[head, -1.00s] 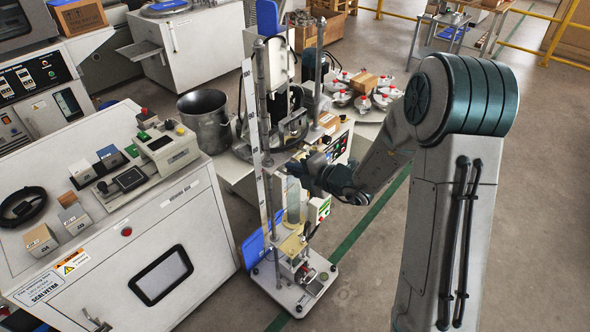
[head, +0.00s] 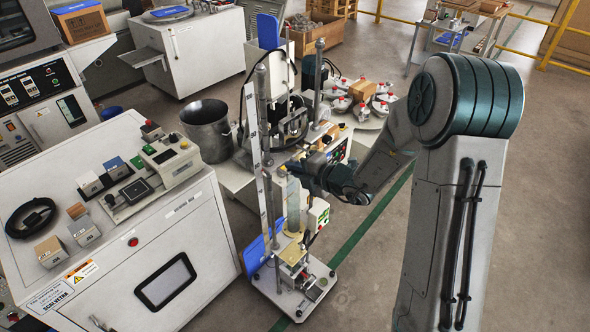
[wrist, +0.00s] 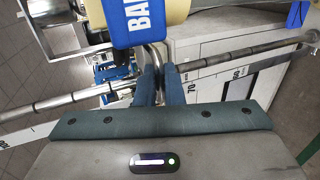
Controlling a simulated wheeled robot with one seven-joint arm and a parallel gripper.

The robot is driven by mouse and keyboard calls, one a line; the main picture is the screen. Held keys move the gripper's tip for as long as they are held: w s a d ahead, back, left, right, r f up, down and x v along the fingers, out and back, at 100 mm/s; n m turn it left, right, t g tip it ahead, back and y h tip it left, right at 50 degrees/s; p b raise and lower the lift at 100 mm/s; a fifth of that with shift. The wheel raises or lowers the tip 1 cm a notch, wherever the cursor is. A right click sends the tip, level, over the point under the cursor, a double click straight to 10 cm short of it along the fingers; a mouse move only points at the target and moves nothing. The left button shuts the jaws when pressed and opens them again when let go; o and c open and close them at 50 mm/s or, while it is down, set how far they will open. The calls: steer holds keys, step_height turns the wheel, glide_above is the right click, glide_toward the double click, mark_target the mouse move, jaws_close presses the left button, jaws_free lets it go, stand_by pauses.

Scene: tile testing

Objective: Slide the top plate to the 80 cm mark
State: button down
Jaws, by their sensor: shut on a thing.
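The test stand has two upright metal rods and a white ruler (head: 251,118) on its left side. My gripper (head: 291,169) is at the stand's upper half, between the rods, and largely hides the top plate there. In the wrist view my gripper (wrist: 159,84) has its two dark blue fingers close together on a bent metal piece (wrist: 151,56), which appears to belong to the top plate. The ruler also shows in the wrist view (wrist: 225,78), with a 70 mark near the right rod. A pale cylinder (head: 293,208) stands below my gripper.
A blue block with white lettering (wrist: 140,20) is just beyond my fingers. The stand's white base (head: 292,300) is on the floor. A control cabinet (head: 165,283) stands left, a metal pot (head: 207,132) behind. Floor to the right is open.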

steer(key=shift+r+p, duration=0.3)
steer(key=shift+r, duration=0.2)
steer(key=shift+r+p, duration=0.7)
steer(key=shift+r, duration=0.05)
steer(key=c, duration=1.6)
jaws_free()
steer(key=shift+o, duration=0.2)
steer(key=p+v, duration=0.3)
steer(key=v, duration=0.4)
